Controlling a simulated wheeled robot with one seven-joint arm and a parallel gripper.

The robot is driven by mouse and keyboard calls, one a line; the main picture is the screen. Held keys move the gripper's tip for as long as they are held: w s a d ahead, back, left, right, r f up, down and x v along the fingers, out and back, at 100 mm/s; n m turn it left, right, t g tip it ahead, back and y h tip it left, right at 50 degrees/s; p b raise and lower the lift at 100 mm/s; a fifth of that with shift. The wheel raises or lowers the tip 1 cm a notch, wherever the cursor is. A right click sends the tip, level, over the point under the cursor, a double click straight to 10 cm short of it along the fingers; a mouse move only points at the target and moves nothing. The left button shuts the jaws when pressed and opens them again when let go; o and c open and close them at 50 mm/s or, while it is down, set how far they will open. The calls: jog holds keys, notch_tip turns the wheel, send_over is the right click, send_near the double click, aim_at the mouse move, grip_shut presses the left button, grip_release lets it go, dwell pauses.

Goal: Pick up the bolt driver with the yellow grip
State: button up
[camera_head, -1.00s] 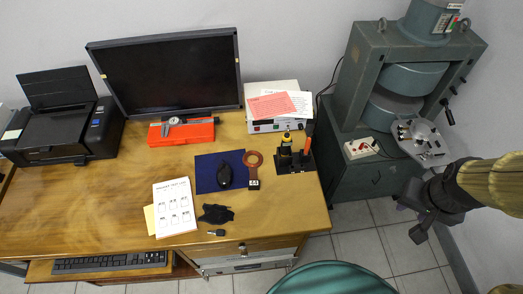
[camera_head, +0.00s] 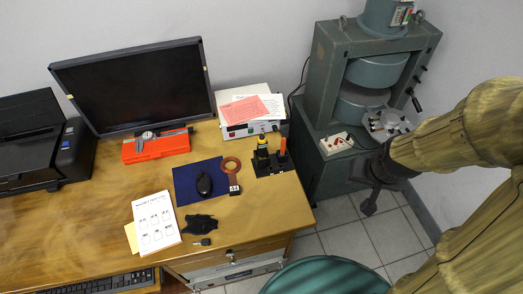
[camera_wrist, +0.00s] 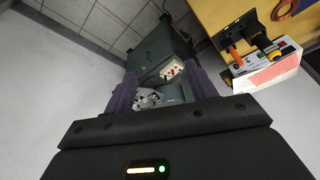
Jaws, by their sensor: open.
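The bolt driver with the yellow grip (camera_head: 261,143) stands upright in a black holder (camera_head: 277,170) at the right end of the wooden desk. A tool with an orange handle (camera_head: 283,147) stands in the same holder, to its right. In the wrist view the yellow-gripped driver (camera_wrist: 270,48) shows at the upper right, beside the orange handle (camera_wrist: 237,57). My gripper (camera_head: 367,190) is over the floor to the right of the desk, well apart from the driver. In the wrist view its two fingers (camera_wrist: 162,82) are spread with nothing held between them.
A white instrument box (camera_head: 232,130) with papers stands behind the holder. A copper-coloured ring (camera_head: 231,164) and a blue mat (camera_head: 187,194) lie left of it. A green magnet machine (camera_head: 330,90) stands at the right. A green chair (camera_head: 325,278) is in front.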

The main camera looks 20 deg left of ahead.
jog(key=w+a+f+t+y+b, duration=0.1)
jog(key=w+a+f+t+b, duration=0.25)
jog(key=a+f, duration=0.3)
jog(key=w+a+f+t+y+b, duration=0.1)
jog(key=w+a+f+t+b, duration=0.15)
jog(key=w+a+f, duration=0.45)
jog(key=s+a+f+n+t+y+b, duration=0.4)
jog(key=s+a+t, duration=0.3)
jog(key=a, duration=0.4)
jog(key=shift+s+a, duration=0.3)
jog(key=shift+s, duration=0.35)
jog(key=b+x, duration=0.2)
jog(key=b, duration=0.3)
jog(key=b+x, duration=0.2)
jog(key=b, duration=0.3)
jog(key=shift+w+f+b, duration=0.2)
jog(key=shift+f+b, duration=0.05)
jog(key=shift+b, duration=0.1)
